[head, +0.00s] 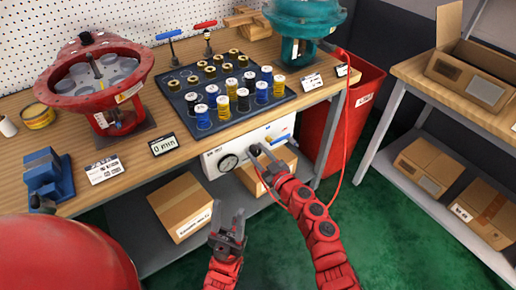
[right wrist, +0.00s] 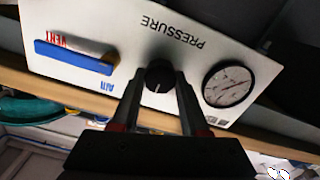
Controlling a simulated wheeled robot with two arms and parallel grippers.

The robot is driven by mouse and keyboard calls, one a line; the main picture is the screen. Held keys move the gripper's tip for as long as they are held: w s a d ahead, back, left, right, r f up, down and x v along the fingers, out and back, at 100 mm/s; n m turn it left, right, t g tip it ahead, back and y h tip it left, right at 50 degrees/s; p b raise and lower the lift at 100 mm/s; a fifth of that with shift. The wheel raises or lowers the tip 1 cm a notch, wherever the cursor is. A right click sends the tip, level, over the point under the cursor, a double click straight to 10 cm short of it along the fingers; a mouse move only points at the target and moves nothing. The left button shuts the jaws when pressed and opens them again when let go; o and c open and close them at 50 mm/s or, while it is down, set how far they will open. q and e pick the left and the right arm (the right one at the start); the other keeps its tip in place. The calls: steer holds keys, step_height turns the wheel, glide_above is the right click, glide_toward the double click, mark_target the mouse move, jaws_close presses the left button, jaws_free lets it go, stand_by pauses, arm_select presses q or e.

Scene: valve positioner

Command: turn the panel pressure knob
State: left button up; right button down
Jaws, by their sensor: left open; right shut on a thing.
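The white pressure panel (head: 215,163) is mounted under the front edge of the workbench. In the right wrist view it shows upside down, with a black pressure knob (right wrist: 159,76) in its middle under the word PRESSURE. My right gripper (head: 262,158) reaches the panel from the front; in the right wrist view its two fingers (right wrist: 159,92) are shut on the knob, one on each side. The head view hides the knob behind this gripper. My left gripper (head: 228,222) is open and empty, low in front of the bench and apart from the panel.
A round gauge (right wrist: 228,84) and a blue vent/air lever (right wrist: 73,57) flank the knob. The wooden bench (head: 185,171) carries a red actuator (head: 100,80), a teal actuator (head: 303,30) and a tray of springs (head: 182,107). A red hose (head: 347,130) hangs to the right. A cardboard box (head: 180,205) stands below.

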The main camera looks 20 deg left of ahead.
steer(key=n, duration=0.4)
steer(key=shift+a+n, duration=0.1)
steer(key=shift+n, duration=0.2)
steer(key=n, duration=0.3)
steer(key=shift+s+f+n+b, duration=0.1)
steer(key=shift+s+n+b, duration=0.05)
steer(key=shift+n+b, duration=0.25)
steer(key=n+b, duration=0.1)
steer(key=n, duration=0.3)
steer(key=shift+f+b, duration=0.2)
steer(key=shift+b, duration=0.1)
steer(key=n+b, duration=0.2)
steer(key=n, duration=0.3)
steer(key=shift+n+b, duration=0.35)
steer(key=shift+n, duration=0.05)
steer(key=n+b, duration=0.1)
steer(key=n, duration=0.1)
steer(key=n+b, duration=0.1)
steer(key=n, duration=0.1)
steer(key=shift+f+n+b, duration=0.2)
steer(key=shift+n+b, duration=0.1)
steer(key=shift+b, duration=0.1)
steer(key=n+b, duration=0.3)
steer(key=n, duration=0.1)
steer(key=shift+f+n, duration=0.1)
steer(key=shift+n, duration=0.2)
steer(key=n+b, duration=0.4)
steer(key=n, duration=0.1)
steer(key=shift+n+b, duration=0.7)
steer(key=shift+n, duration=0.7)
